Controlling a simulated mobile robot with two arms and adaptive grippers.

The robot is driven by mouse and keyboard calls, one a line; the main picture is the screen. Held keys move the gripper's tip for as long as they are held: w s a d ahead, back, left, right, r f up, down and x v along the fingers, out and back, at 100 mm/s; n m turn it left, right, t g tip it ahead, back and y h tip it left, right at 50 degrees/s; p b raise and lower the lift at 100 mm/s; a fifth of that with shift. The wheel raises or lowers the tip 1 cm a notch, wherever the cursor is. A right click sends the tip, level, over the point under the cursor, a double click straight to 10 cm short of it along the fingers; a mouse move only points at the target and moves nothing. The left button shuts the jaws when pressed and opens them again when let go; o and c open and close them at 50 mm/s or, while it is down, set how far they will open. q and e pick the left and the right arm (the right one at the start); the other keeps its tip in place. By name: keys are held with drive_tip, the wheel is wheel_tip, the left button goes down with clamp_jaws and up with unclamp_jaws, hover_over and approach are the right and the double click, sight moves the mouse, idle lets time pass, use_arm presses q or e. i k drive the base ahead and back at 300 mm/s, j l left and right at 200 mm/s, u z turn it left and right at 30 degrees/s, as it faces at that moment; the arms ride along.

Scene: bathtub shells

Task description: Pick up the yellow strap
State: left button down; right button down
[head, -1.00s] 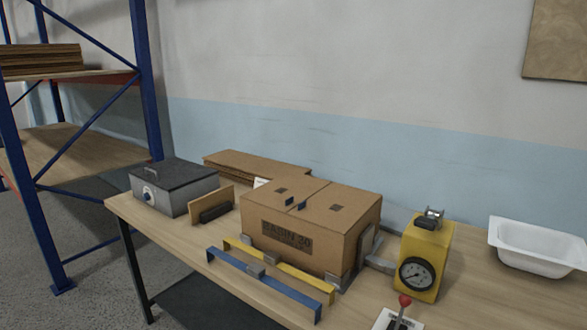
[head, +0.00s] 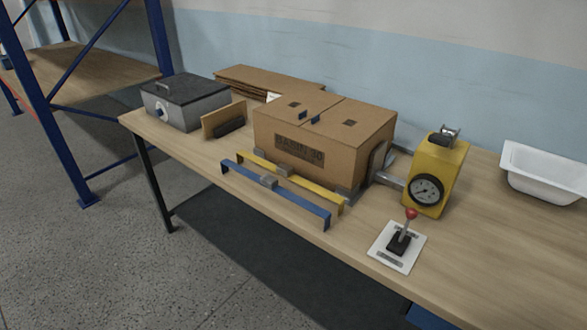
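The yellow strap (head: 313,186) is a long bracket-shaped bar on the table, right in front of a cardboard box (head: 330,145). A small grey block sits at its middle. A blue strap (head: 290,198) of like shape, also with a grey block, lies parallel in front of it, nearer the table's front edge. Neither of my grippers shows in the head view.
A yellow gauge device (head: 436,175) with a metal arm stands right of the box, a red-knobbed lever (head: 411,214) on a white plate in front. A grey box (head: 184,104) stands left, a white basin (head: 545,172) right. The wooden table (head: 480,240) is bare between lever and basin.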

sight(284, 170)
drive_tip(key=i+j+z, duration=0.2)
drive_tip(key=j, duration=0.45)
drive_tip(key=i+j+z, duration=0.15)
drive_tip(key=j, duration=0.5)
drive_tip(key=j+z, duration=0.2)
drive_tip(key=j, duration=0.45)
